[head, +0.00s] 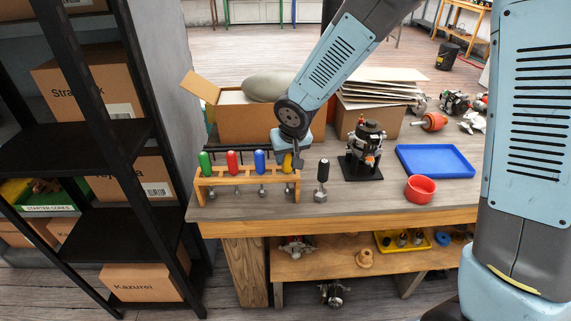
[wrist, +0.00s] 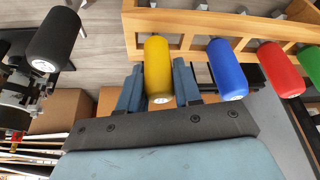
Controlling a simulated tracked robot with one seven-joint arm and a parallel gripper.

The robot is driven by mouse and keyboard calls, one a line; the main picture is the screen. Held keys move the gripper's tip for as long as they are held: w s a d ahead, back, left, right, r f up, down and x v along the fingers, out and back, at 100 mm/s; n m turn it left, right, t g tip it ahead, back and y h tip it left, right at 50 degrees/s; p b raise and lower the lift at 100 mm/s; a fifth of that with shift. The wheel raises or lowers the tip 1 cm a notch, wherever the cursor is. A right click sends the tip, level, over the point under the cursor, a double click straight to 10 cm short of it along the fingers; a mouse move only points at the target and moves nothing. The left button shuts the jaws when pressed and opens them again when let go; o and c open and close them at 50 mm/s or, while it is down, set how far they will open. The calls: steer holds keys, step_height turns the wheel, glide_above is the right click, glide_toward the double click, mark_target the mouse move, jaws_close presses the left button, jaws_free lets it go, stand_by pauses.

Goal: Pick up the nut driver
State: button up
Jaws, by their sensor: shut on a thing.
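A wooden rack (head: 246,178) on the bench's front left holds upright drivers with green (head: 205,163), red (head: 233,162), blue (head: 260,161) and yellow (head: 287,164) handles. My gripper (head: 289,160) is over the rack's right end, shut on the yellow-handled driver. In the wrist view the yellow handle (wrist: 158,62) is between the two fingers of my gripper (wrist: 158,86). Its shaft still appears to sit in the rack. A black-handled tool (head: 322,174) stands apart on the bench, right of the rack. I cannot tell from the labels which one is the nut driver.
An alternator on a black stand (head: 367,150), a red bowl (head: 420,189) and a blue tray (head: 436,161) are to the right. Open cardboard boxes (head: 245,120) stand behind the rack. A black shelf unit (head: 120,165) is at the left.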

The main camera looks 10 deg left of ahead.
step_height(320, 180, up, 18)
steer(key=shift+r, duration=0.1)
jaws_close()
steer(key=o, duration=0.6)
jaws_free()
steer(key=c, duration=0.5)
steer(key=shift+c, duration=0.2)
